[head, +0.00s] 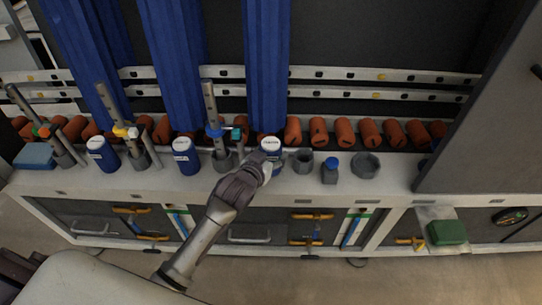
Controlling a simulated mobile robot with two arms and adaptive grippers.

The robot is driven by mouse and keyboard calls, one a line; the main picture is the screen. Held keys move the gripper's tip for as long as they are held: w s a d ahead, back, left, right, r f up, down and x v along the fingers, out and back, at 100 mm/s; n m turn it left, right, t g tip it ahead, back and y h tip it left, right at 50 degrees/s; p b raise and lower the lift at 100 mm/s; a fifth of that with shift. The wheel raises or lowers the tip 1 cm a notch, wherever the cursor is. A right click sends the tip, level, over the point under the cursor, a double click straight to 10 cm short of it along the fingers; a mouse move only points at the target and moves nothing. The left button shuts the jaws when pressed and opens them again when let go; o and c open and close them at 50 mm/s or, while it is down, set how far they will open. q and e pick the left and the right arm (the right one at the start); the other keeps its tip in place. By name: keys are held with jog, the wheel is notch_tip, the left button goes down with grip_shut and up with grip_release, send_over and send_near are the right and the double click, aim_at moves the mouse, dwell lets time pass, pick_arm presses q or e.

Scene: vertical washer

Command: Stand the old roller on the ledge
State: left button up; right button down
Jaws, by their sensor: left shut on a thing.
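My left gripper (255,172) reaches in from below and is shut at the lower front of a blue cylinder with a white labelled top (270,147). The cylinder looks upright, and its lower part and base are hidden by the gripper. I cannot tell whether it touches the ledge. The pale ledge (400,176) runs across the view. Two similar blue cylinders stand on it to the left, one near the middle left (186,158) and one farther left (103,156). Nothing marks which one is the old roller. My right gripper is not in view.
A grey rod stand (216,125) is just left of the gripper. A grey cup (303,162), blue-capped bottle (330,171) and grey bowl (366,165) are to the right. Several orange-brown rolls (345,132) line the back. Blue hanging strips (266,60) come down behind.

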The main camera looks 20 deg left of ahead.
pick_arm(q)
jog(key=shift+f, duration=0.1)
jog(key=shift+f, duration=0.2)
jog(key=o, duration=1.3)
jog(key=shift+r, duration=0.1)
